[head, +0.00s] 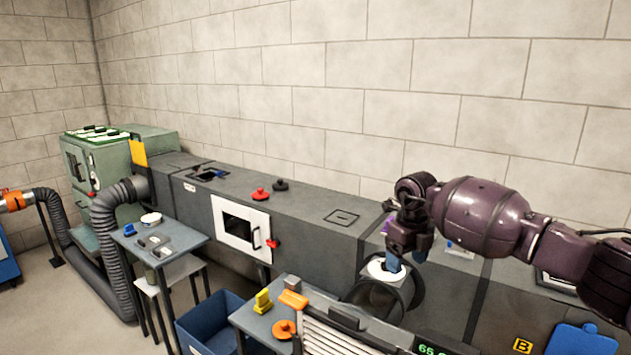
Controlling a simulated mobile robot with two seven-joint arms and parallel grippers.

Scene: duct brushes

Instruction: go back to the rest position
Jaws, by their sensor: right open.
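My right gripper (408,252) is open and points down. It is above the round opening (385,298) in the front of the grey duct, near the white round piece (377,271) at its top. I cannot tell whether the gripper touches that piece. My purple right arm reaches in from the right edge, in front of the duct. My left gripper is not in view.
The long grey duct (300,211) runs along the block wall. A white hatch (241,228) is on its front. A table with a yellow piece (263,301) and orange pieces (293,299) stands in front. A blue bin (190,327) is beside it. Floor is free at lower left.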

